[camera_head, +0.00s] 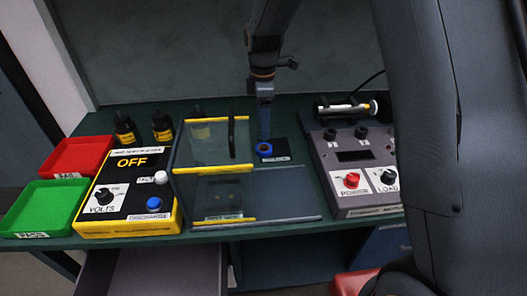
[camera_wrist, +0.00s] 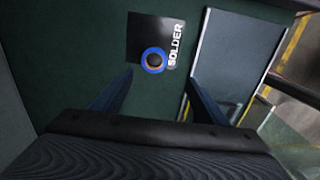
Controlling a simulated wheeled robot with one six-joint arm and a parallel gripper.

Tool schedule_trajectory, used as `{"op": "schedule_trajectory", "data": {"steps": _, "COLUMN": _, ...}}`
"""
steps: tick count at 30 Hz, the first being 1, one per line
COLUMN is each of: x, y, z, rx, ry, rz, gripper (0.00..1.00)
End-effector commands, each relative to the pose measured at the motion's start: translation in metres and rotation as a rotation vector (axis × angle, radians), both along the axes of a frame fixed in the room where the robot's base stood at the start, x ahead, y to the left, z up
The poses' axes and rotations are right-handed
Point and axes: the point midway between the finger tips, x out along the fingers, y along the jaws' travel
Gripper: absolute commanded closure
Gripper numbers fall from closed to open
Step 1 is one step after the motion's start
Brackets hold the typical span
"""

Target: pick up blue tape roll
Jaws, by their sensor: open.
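The blue tape roll (camera_head: 264,150) is a small ring lying on a black mat on the dark green bench, right of the clear box. In the wrist view, the blue tape roll (camera_wrist: 154,69) has an orange inner ring and a dark centre and lies on the edge of the black mat (camera_wrist: 140,30) beside the word SOLDER. My gripper (camera_head: 265,135) points down just above and behind the roll. In the wrist view, my gripper (camera_wrist: 159,77) is open, one finger to each side below the roll. Nothing is between the fingers, and contact with the roll is not visible.
A clear box with yellow edges (camera_head: 215,119) stands close left of the roll. A grey panel (camera_head: 285,195) lies in front. A grey control box (camera_head: 352,183) stands at right. A yellow control box (camera_head: 128,190) and red (camera_head: 77,155) and green (camera_head: 44,205) trays are at left.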

Motion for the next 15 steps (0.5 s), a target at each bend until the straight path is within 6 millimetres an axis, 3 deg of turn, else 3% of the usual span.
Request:
{"op": "schedule_trajectory", "data": {"steps": 3, "x": 0.005, "y": -0.002, "z": -0.016, "rx": 0.000, "ry": 0.000, "rz": -0.003, "gripper": 0.32}}
{"op": "schedule_trajectory", "data": {"steps": 15, "x": 0.007, "y": -0.006, "z": -0.047, "rx": -0.001, "ry": 0.003, "rz": -0.010, "gripper": 0.32}}
